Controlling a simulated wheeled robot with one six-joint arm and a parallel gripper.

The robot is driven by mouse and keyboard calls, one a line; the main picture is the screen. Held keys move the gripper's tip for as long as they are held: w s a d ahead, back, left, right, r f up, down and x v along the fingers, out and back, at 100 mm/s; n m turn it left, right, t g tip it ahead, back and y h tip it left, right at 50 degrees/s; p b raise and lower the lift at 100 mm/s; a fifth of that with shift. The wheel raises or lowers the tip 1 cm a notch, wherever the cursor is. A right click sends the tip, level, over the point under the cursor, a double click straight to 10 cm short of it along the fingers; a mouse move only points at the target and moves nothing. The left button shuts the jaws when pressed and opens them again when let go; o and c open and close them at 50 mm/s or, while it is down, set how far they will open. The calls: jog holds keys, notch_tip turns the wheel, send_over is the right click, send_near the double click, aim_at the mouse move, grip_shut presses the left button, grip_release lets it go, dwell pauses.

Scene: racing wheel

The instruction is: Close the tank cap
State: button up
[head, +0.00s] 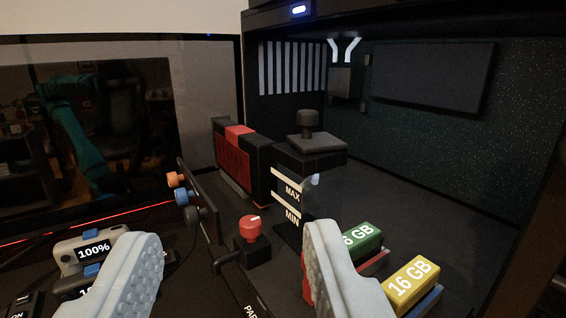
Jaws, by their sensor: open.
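The tank (290,202) stands in the middle of the view, inside a dark case, with white MAX and MIN marks on its front. The tank cap (316,146) is a dark square plate with a round knob (307,120) on top. It is at the tank's top and reaches to the right; I cannot tell whether it sits flush. My gripper (228,270) is open and empty, with its two pale ridged fingers far apart at the bottom of the view. It is nearer to me and lower than the cap.
A red knob (250,228) on a black block stands between my fingers. Green (359,241) and yellow (412,284) 16 GB blocks are close to the right finger. A red-and-black box (238,160) is behind the tank. The case floor (420,190) on the right is clear.

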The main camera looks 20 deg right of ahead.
jog(key=w+a+f+g+y, duration=0.2)
jog(key=a+f+g, duration=0.3)
jog(key=f, duration=0.2)
jog(key=m+g+h, duration=0.9)
jog(key=m+h, duration=0.4)
jog(key=h, duration=0.4)
send_near(298, 115)
jog(key=x, duration=1.1)
jog(key=shift+d, duration=0.25)
